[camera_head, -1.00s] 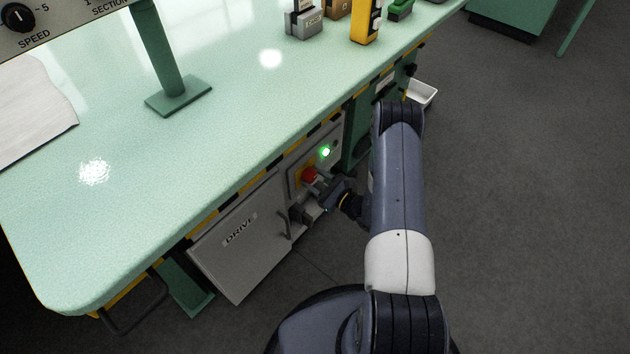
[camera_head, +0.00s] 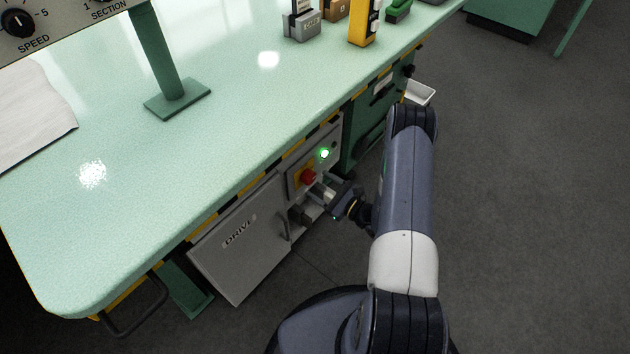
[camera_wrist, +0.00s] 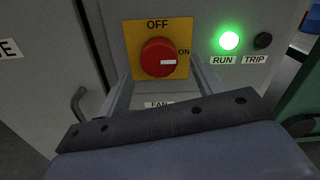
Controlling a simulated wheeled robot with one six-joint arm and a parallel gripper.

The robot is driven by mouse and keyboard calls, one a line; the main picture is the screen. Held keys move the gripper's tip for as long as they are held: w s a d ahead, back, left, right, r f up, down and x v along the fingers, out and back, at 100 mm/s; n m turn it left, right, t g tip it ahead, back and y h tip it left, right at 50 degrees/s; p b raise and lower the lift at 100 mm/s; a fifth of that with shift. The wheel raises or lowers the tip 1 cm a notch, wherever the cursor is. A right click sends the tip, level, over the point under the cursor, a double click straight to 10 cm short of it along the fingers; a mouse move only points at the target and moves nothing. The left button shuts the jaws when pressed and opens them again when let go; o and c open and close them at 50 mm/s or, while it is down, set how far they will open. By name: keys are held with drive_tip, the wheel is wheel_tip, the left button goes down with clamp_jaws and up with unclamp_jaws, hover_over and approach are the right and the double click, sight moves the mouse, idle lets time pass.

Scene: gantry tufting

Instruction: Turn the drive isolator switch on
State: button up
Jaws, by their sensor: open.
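The drive isolator switch is a round red knob (camera_wrist: 157,57) on a yellow plate (camera_wrist: 133,30) marked OFF at the top and ON at the right. Its white mark points right, towards ON. In the head view the knob (camera_head: 308,176) sits on the grey cabinet front under the table. My gripper (camera_head: 322,186) is open just in front of the knob, pointing at the panel. In the wrist view its two fingers (camera_wrist: 160,76) stand either side of the knob, apart from it and holding nothing.
A green RUN lamp (camera_wrist: 229,41) is lit; the TRIP lamp (camera_wrist: 263,41) beside it is dark. A grey DRIVE door (camera_head: 240,235) with a handle (camera_head: 285,226) is left of the switch. The tabletop (camera_head: 200,150) overhangs the panel. The floor at right is clear.

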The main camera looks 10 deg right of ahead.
sight(312, 181)
drive_tip(key=v, duration=0.7)
drive_tip(key=shift+s+p, duration=0.15)
drive_tip(key=shift+p, duration=0.15)
drive_tip(key=shift+d, duration=0.15)
drive_tip(key=b+x, duration=0.1)
drive_tip(key=x, duration=1)
drive_tip(key=shift+r+p, duration=0.15)
drive_tip(key=shift+p, duration=0.15)
drive_tip(key=shift+d+n, duration=0.1)
drive_tip(key=shift+n, duration=0.2)
drive_tip(key=shift+f+b, duration=0.3)
drive_tip(key=shift+b, duration=0.15)
